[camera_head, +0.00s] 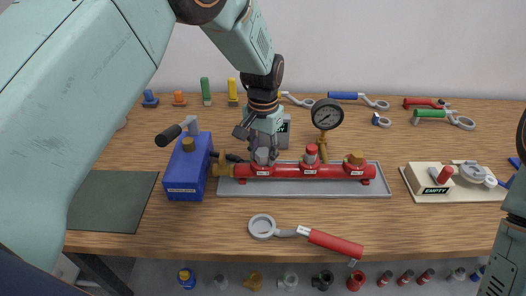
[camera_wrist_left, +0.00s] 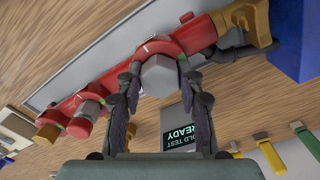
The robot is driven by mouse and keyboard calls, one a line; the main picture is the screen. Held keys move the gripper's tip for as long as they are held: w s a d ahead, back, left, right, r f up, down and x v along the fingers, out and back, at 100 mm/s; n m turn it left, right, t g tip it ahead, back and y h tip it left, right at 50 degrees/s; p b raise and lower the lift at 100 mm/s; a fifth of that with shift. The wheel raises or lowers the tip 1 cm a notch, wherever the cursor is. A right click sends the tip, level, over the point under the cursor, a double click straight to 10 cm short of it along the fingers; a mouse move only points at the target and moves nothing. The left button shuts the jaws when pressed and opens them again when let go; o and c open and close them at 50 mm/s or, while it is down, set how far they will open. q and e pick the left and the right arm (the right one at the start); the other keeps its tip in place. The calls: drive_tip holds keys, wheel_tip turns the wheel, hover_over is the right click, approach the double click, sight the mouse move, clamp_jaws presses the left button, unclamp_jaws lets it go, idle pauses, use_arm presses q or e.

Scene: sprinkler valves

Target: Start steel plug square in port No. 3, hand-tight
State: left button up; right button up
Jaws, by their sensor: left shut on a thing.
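The red manifold (camera_head: 285,171) lies on a grey tray (camera_head: 230,188), with three upright ports. My left gripper (camera_head: 263,150) points down over the leftmost port and is shut on a grey steel plug (camera_head: 262,157). In the left wrist view the plug (camera_wrist_left: 159,75) shows as a grey hex head between the two fingers, close against the red port collar (camera_wrist_left: 185,35). I cannot tell whether its thread is engaged. The port labels are too small to read surely. My right gripper is out of view.
A blue pump box (camera_head: 187,170) with a lever stands left of the manifold. A pressure gauge (camera_head: 326,115) rises behind it. A red-handled strap wrench (camera_head: 333,242) lies in front. A beige block marked EMPTY (camera_head: 430,178) is at right. A sign (camera_head: 284,131) stands behind the gripper.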

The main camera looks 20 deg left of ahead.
use_arm(q)
clamp_jaws()
drive_tip(key=shift+r+m+p, duration=0.1)
drive_tip(key=shift+m+p, duration=1.1)
drive_tip(key=shift+m, duration=0.2)
drive_tip(key=shift+m, duration=0.3)
drive_tip(key=shift+m+p, duration=0.85)
drive_tip(key=shift+m, duration=0.65)
